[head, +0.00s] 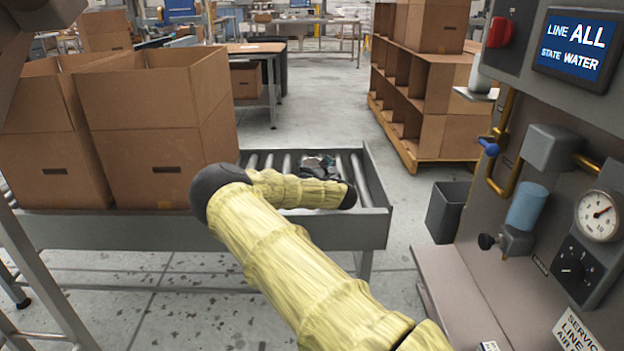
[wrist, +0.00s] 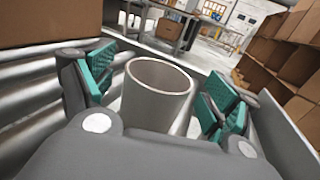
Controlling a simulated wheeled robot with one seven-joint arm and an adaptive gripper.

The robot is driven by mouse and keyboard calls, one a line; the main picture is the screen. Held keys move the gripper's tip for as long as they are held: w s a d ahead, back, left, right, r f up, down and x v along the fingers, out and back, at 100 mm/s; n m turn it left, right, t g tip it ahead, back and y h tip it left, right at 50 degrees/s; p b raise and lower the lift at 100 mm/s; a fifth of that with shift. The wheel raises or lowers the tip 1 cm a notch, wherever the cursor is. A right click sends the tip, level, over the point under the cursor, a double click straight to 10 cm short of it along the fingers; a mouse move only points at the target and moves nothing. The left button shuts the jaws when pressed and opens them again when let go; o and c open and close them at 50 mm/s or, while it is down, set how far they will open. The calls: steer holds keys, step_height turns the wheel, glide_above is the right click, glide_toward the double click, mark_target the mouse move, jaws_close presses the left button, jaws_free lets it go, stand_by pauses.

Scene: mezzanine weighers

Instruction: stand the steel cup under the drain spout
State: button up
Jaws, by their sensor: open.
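The steel cup (wrist: 155,95) stands upright on the roller conveyor, its open mouth upward, in the wrist view. My gripper (wrist: 158,90) is open, with its teal finger pads on either side of the cup and gaps between pads and cup. In the head view my gripper (head: 318,163) is over the rollers at the end of my sleeved arm, which hides much of it; I cannot make out the cup there. On the panel at right is a blue filter bowl (head: 527,207) with a black knob beside it. A drain spout cannot be clearly picked out.
Cardboard boxes (head: 150,125) stand on the conveyor (head: 376,222) to the left of my gripper. A dark bin (head: 447,211) stands on the floor between conveyor and panel. A ledge (head: 450,285) juts out below the panel. A box rack (head: 425,85) is behind.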

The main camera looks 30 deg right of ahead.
steer(key=shift+w+d, duration=0.2)
steer(key=shift+w, duration=0.75)
steer(key=shift+r, duration=0.15)
steer(key=c, duration=1.6)
